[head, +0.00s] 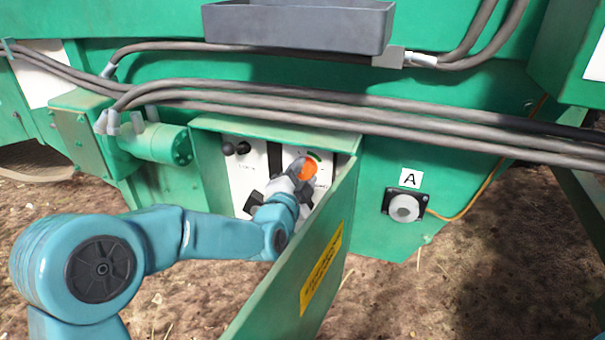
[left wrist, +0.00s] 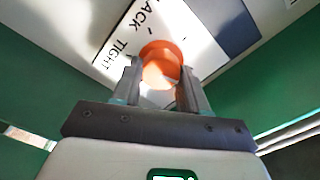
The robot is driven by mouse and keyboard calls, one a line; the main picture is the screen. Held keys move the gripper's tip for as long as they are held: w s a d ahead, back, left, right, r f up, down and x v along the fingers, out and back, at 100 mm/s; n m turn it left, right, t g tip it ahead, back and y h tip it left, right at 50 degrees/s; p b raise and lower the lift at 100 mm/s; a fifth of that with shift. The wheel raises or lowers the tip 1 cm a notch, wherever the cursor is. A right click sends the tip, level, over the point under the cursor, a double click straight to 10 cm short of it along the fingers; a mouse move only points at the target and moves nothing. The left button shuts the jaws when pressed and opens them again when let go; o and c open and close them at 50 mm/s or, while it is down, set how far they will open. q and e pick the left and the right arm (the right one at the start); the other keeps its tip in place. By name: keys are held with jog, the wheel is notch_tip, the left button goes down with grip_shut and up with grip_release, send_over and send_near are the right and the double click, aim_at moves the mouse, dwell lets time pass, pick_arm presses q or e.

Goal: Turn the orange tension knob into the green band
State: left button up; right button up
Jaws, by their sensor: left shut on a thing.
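The orange tension knob (head: 303,168) sits on a white panel (head: 245,180) inside the open green cabinet. A short green band (head: 315,156) shows just above the knob in the head view. My left gripper (head: 298,178) reaches into the cabinet and is shut on the knob. In the left wrist view the orange knob (left wrist: 160,65) lies between the two fingers of my left gripper (left wrist: 158,82). The panel lettering (left wrist: 130,40) there reads "TIGHT" and part of "SLACK". The knob's pointer cannot be made out. My right gripper is not in view.
The open cabinet door (head: 310,260) with a yellow label stands close to the right of my left arm. Black knobs (head: 236,148) sit on the panel's left part. Grey hoses (head: 300,105) run above the cabinet, below a dark tray (head: 298,27). A socket marked A (head: 404,207) is at right.

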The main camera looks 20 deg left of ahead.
pick_arm(q)
jog(key=m, duration=0.4)
jog(key=shift+m+p, duration=0.3)
jog(key=shift+f+m, duration=0.1)
jog(key=shift+m, duration=2.1)
jog(key=o, duration=1.1)
jog(key=shift+c, duration=0.2)
